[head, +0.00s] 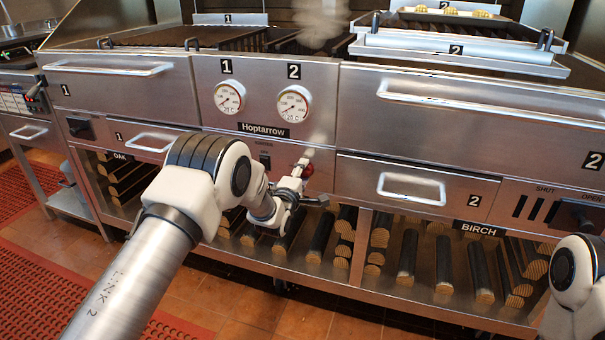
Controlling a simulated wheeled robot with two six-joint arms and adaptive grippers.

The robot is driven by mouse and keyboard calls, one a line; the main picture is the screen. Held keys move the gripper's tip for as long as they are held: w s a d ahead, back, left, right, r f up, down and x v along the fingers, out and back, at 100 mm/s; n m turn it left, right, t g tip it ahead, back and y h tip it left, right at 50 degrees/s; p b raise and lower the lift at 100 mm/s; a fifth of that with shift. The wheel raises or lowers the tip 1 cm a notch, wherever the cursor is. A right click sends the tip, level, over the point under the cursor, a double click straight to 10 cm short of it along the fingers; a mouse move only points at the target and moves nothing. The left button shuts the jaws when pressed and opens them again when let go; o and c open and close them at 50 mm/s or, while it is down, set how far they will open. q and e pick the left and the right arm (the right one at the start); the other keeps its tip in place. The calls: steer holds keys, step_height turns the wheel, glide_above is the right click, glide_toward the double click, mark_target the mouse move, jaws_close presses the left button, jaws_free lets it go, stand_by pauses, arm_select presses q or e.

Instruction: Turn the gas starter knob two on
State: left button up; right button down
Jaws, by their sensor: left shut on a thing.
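A small red knob (306,169) shows on the grill's front panel, below the Hoptarrow label and the gauge marked 2. I take it for gas starter knob two; its number is not readable. My left gripper (300,184) is at this knob and shut on it. The gripper and wrist hide part of the knob, so its turn angle cannot be told. My right arm shows at the lower right edge, but its gripper is out of view.
The steel char grill (260,80) fills the view. Gauge two (293,105) is above the knob. Drawer two's handle (412,188) juts out to the right. A damper knob (578,218) is at far right. Logs lie on the shelf below. Tiled floor (290,320) is in front.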

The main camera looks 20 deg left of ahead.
stand_by(0.3)
arm_select(q)
steer(key=o, duration=1.2)
steer(key=shift+c, duration=0.2)
steer(key=s, duration=1.2)
steer(key=shift+a, duration=0.25)
